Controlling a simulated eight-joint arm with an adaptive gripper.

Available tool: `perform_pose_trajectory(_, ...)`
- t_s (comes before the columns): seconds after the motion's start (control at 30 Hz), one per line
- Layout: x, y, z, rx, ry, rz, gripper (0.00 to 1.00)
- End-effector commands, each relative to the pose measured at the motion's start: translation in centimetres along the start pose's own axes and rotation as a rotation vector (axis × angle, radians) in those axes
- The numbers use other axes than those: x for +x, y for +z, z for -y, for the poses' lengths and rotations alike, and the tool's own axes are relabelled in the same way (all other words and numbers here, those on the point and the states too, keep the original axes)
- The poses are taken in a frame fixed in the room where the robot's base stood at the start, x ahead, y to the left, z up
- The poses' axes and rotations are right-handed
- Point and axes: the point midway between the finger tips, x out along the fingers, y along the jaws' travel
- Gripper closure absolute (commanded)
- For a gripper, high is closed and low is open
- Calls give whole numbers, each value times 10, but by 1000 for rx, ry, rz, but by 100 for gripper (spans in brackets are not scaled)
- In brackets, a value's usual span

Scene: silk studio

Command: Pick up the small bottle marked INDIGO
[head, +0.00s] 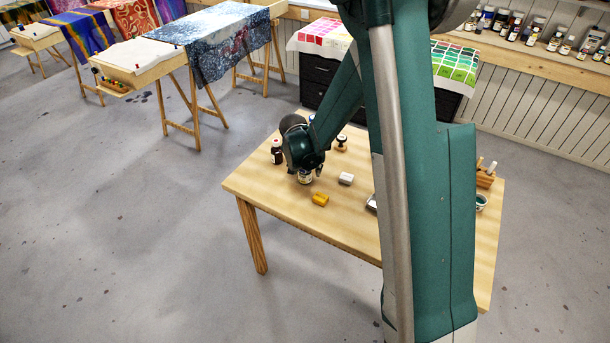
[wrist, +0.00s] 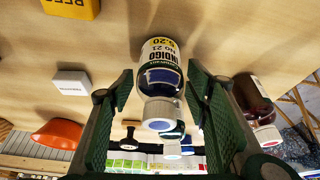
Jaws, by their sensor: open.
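The small bottle marked INDIGO (wrist: 158,68) shows in the wrist view, with a white and yellow label, dark blue contents and a white cap. It stands on the table, between the two green fingers of my gripper (wrist: 160,84). The fingers are open, one on each side of it, and I see no clear contact. In the head view my gripper (head: 303,160) is low over the table, and a bottle with a pale label (head: 304,177) shows just below it, partly hidden.
A dark red bottle (wrist: 254,104) stands close beside the right finger. Another white-capped bottle (wrist: 172,148) is behind the INDIGO one. The table's front left is bare.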

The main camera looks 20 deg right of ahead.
Motion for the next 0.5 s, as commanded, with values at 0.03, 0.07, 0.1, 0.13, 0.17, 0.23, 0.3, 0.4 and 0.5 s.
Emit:
perform_pose_trajectory(0.03,0,0,0,0,0,0,52)
perform_pose_trajectory(0.07,0,0,0,0,0,0,52)
perform_pose_trajectory(0.1,0,0,0,0,0,0,52)
perform_pose_trajectory(0.13,0,0,0,0,0,0,52)
perform_pose_trajectory(0.17,0,0,0,0,0,0,52)
perform_pose_trajectory(0.23,0,0,0,0,0,0,52)
perform_pose_trajectory(0.3,0,0,0,0,0,0,55)
perform_pose_trajectory(0.4,0,0,0,0,0,0,68)
perform_pose_trajectory(0.5,0,0,0,0,0,0,81)
